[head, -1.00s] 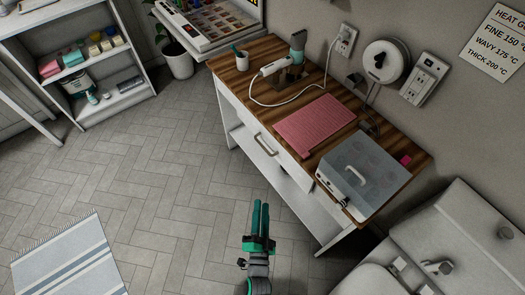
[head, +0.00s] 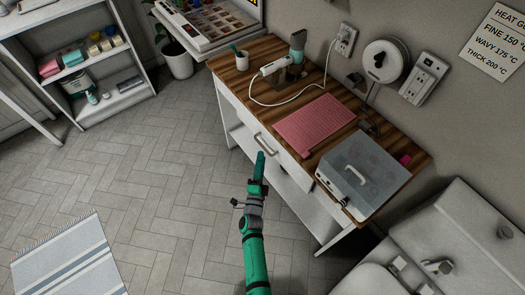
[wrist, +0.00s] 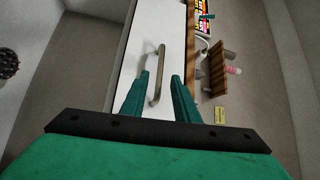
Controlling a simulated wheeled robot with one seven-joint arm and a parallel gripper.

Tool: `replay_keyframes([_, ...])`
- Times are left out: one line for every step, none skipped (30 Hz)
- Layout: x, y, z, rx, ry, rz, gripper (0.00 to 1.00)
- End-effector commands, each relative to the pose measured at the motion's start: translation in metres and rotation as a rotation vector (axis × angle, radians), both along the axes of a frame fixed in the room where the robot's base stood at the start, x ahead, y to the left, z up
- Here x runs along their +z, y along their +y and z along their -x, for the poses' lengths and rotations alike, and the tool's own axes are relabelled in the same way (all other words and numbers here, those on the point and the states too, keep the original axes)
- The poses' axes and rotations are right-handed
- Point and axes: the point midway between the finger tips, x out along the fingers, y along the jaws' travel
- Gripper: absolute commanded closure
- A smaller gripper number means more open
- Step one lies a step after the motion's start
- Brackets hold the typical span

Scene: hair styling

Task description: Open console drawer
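The console (head: 292,52) has a wooden top and a white drawer front (head: 237,103) along its near side. The drawer looks closed. Its metal bar handle (head: 268,147) is partly behind my fingertips in the head view. My gripper (head: 260,155) reaches up to the handle from the front. In the wrist view, the handle (wrist: 161,60) stands out from the white drawer front (wrist: 136,45). There the two green fingers of my gripper (wrist: 159,76) are apart, with the handle seen between them. I cannot tell whether either finger touches it.
On the console top are a pink mat (head: 315,122), a grey box with a handle (head: 360,172), a white corded styling tool (head: 273,66) and a cup (head: 239,57). A white basin unit (head: 455,235) stands at the right.

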Motion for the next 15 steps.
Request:
replay_keyframes([0.002, -0.002, -0.010, -0.001, -0.001, 0.000, 0.72])
replay_keyframes([0.002, -0.002, -0.014, -0.001, 0.000, 0.001, 0.72])
replay_keyframes([0.003, -0.003, -0.020, 0.000, -0.001, 0.002, 0.72])
replay_keyframes([0.004, -0.004, -0.024, 0.000, -0.001, 0.002, 0.72])
replay_keyframes([0.004, -0.004, -0.028, 0.000, 0.000, 0.002, 0.72])
replay_keyframes([0.004, -0.005, -0.032, 0.000, 0.000, 0.001, 0.72])
replay_keyframes([0.005, -0.005, -0.035, -0.001, 0.000, 0.001, 0.72])
replay_keyframes([0.005, -0.006, -0.038, -0.001, 0.000, 0.001, 0.72])
replay_keyframes([0.005, -0.006, -0.040, -0.001, 0.000, 0.002, 0.72])
replay_keyframes([0.006, -0.007, -0.042, 0.000, 0.000, 0.002, 0.72])
replay_keyframes([0.006, -0.007, -0.043, 0.000, 0.001, 0.002, 0.72])
replay_keyframes([0.006, -0.007, -0.044, 0.000, 0.001, 0.002, 0.72])
replay_keyframes([0.006, -0.007, -0.045, 0.000, 0.001, 0.002, 0.72])
replay_keyframes([0.006, -0.007, -0.046, 0.000, 0.001, 0.002, 0.72])
replay_keyframes([0.006, -0.007, -0.046, 0.000, 0.001, 0.002, 0.72])
